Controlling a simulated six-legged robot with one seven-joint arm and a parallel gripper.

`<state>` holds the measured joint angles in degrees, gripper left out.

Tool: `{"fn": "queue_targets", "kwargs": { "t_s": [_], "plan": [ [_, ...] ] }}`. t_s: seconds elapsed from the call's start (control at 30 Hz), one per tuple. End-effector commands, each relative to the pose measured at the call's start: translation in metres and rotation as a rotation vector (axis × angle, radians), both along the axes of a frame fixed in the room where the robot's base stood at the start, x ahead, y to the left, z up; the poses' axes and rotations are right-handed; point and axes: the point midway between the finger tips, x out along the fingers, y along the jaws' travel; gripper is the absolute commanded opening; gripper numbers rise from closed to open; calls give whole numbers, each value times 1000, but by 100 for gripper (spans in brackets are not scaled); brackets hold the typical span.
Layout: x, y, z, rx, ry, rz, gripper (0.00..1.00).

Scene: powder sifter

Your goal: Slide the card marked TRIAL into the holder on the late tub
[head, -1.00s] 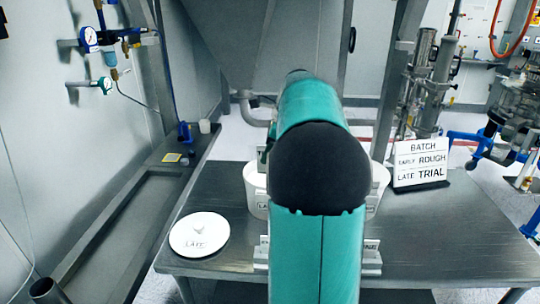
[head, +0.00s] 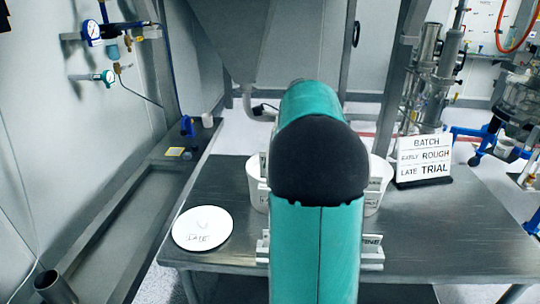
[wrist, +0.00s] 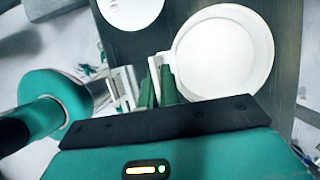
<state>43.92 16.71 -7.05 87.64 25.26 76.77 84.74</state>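My gripper (wrist: 157,88) shows in the wrist view as two dark green fingers close together, pointing at the rim of a white tub (wrist: 228,55). A pale thin edge shows near the fingertips; I cannot tell whether it is a held card or part of the tub's holder. In the head view my teal arm hides the gripper and most of two white tubs, the left tub (head: 253,187) and the right tub (head: 381,172). Card racks stand at the table's front, left (head: 263,248) and right (head: 372,253). The right one shows letters like "INE". I cannot read TRIAL on any card.
A sign (head: 424,160) reads BATCH, EARLY ROUGH, LATE TRIAL. A white disc (head: 203,228) marked LATE lies at the left of the metal table (head: 450,245). The table's right part is clear. A frame post (head: 395,85) rises behind.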

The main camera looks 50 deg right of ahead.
Motion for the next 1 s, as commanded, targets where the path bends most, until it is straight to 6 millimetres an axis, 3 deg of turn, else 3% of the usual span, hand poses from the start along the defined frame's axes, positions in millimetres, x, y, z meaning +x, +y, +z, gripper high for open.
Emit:
{"fn": "queue_targets", "kwargs": {
  "t_s": [1.0],
  "plan": [
    [0,0,-46,0,0,0,0]
  ]
}}
